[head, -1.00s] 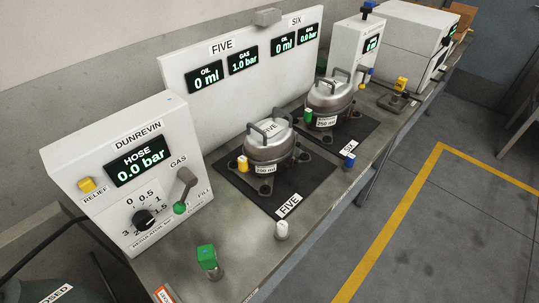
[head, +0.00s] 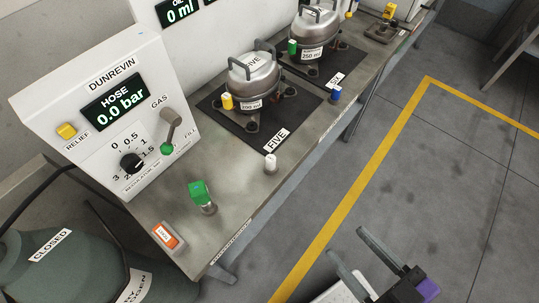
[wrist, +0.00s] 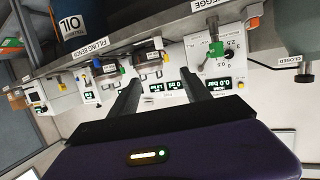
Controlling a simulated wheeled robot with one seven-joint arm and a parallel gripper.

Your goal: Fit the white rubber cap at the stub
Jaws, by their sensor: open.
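The white rubber cap (head: 270,161) stands upright at the bench's front edge, just in front of the FIVE mat, in the head view. The compressor FIVE (head: 255,75) stands behind it, with a yellow cap (head: 227,101) at its left side. The compressor SIX (head: 315,42) has a green cap (head: 292,47) at its left. I cannot make out a bare stub. My gripper (head: 348,244) is open and empty, low at the right, apart from the bench and the cap. Its two fingers also show in the wrist view (wrist: 160,79), with nothing between them.
A green fitting (head: 202,195) and an orange-and-white item (head: 166,237) are on the near bench. The DUNREVIN panel (head: 100,110) reads hose 0.0 bar. A blue cap (head: 336,94) stands near SIX. A grey cylinder (head: 70,260) is at lower left. Floor by the yellow line (head: 350,190) is clear.

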